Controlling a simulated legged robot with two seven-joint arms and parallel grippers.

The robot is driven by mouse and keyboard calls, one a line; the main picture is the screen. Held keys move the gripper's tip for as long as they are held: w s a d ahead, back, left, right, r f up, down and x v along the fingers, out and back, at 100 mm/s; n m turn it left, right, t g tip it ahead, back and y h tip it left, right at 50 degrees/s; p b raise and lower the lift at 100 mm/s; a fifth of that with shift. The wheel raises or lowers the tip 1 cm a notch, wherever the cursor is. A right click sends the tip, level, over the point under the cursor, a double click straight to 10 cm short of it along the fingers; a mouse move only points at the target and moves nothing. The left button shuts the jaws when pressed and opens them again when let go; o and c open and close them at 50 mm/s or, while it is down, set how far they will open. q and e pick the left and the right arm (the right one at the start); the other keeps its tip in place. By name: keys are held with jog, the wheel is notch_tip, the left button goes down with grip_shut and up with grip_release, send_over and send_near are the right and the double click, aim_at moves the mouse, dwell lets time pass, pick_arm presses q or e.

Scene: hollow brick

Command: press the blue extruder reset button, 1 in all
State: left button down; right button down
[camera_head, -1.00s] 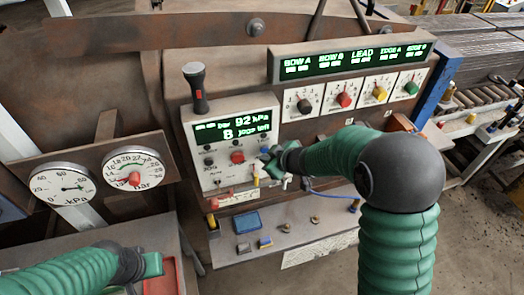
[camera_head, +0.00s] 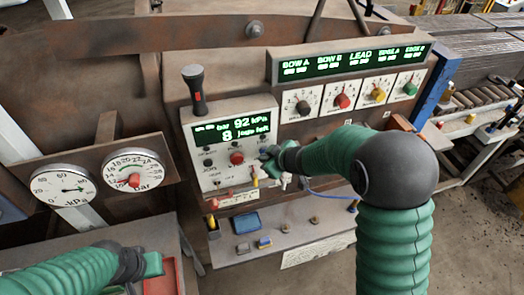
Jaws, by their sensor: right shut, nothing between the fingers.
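The control box (camera_head: 213,170) has a lit green display (camera_head: 232,131), a red button (camera_head: 237,158) and small dark knobs. My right gripper (camera_head: 268,157) is shut and empty, at the right side of the box face, right of the red button. A small bluish spot at its fingertips may be the blue button, but the gripper mostly covers it. I cannot tell whether the fingertips touch it. My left gripper (camera_head: 152,264) is low at the left, away from the box; its jaws are not clear.
A row of dials (camera_head: 342,95) sits under a long green display (camera_head: 350,60) at upper right. Two round gauges (camera_head: 132,170) are at the left. A shelf (camera_head: 285,236) below the box holds small blocks. A black-handled lever (camera_head: 195,88) stands above the box.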

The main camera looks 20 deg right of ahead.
pick_arm(q)
jog(key=shift+d+r, duration=0.2)
jog(key=shift+d, duration=0.4)
pick_arm(e)
jog(key=shift+w+d+f, duration=0.1)
jog(key=shift+d, duration=0.5)
pick_arm(q)
jog(key=shift+a, duration=0.1)
pick_arm(e)
jog(key=shift+a, duration=0.1)
pick_arm(q)
jog(key=shift+a+r, duration=0.1)
jog(key=shift+a, duration=0.2)
pick_arm(e)
jog(key=shift+w+a, duration=0.25)
jog(key=shift+a, duration=0.05)
pick_arm(q)
jog(key=shift+r+p, duration=0.1)
jog(key=shift+p, duration=0.2)
jog(key=shift+d, duration=0.15)
pick_arm(e)
jog(key=shift+w+d, duration=0.15)
jog(key=shift+s+d, duration=0.3)
jog(key=shift+s, duration=0.55)
